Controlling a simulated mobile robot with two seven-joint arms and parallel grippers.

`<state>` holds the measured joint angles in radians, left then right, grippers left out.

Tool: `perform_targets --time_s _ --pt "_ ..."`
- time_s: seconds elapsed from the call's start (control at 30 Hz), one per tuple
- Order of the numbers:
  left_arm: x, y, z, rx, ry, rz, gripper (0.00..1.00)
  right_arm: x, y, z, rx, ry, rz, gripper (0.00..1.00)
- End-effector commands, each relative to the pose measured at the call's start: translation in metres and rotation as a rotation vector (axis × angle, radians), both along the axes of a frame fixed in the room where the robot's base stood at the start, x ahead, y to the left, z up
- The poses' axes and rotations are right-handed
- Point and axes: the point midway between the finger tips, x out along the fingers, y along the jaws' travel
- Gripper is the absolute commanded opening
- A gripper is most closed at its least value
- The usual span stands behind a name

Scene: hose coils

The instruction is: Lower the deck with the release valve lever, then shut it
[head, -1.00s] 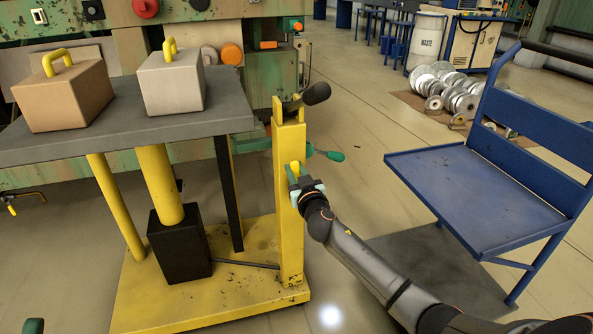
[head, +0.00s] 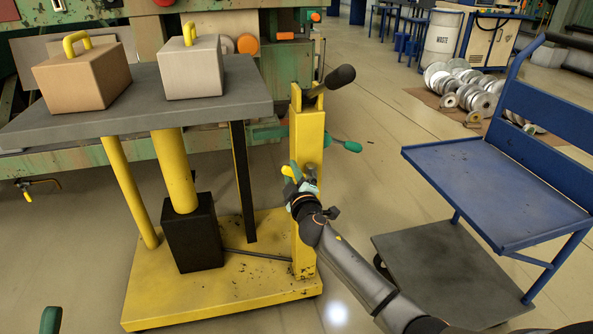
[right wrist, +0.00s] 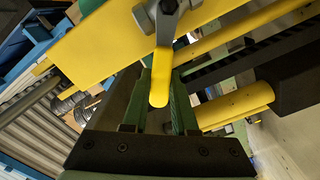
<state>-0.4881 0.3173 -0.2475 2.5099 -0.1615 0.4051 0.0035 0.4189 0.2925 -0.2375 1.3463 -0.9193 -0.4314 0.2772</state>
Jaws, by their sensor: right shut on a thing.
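The grey deck (head: 200,112) stands raised on a yellow column above the yellow base (head: 240,285). A yellow post (head: 310,235) rises at the base's right end. The yellow release valve lever (right wrist: 160,75) hangs from a grey bolted pivot in the right wrist view. My right gripper (head: 302,182) is at the post's front, shut on the lever; the lever lies between its green fingers in the wrist view. The fingers hide part of the lever in the head view.
A tan weight (head: 82,78) and a grey weight (head: 190,70) rest on the deck. A black-gripped handle (head: 340,77) tops the post, and a green-knobbed handle (head: 345,146) sticks out right. A blue cart (head: 500,190) stands right. Bare floor lies between.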

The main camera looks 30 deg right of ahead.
Motion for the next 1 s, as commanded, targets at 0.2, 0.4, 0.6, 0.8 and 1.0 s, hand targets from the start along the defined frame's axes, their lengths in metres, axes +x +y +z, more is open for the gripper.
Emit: perform_targets --time_s 0.2,0.4,0.6,0.8,1.0 --pt "0.000 -0.002 -0.013 0.012 0.000 0.000 0.50 0.002 0.008 -0.017 -0.196 0.053 0.001 0.00" --pt "0.000 -0.003 -0.020 0.020 -0.001 0.003 0.50 0.003 0.011 -0.029 -0.358 0.095 0.001 0.00" --pt "0.001 -0.003 -0.025 0.018 0.000 0.008 0.50 0.003 0.012 -0.038 -0.479 0.126 0.001 0.00" --pt "0.001 -0.003 -0.028 0.017 0.003 0.012 0.50 0.003 0.013 -0.043 -0.553 0.146 0.001 0.00" --pt "0.001 -0.004 -0.029 0.017 0.004 0.012 0.50 0.003 0.013 -0.045 -0.586 0.154 0.001 0.00"
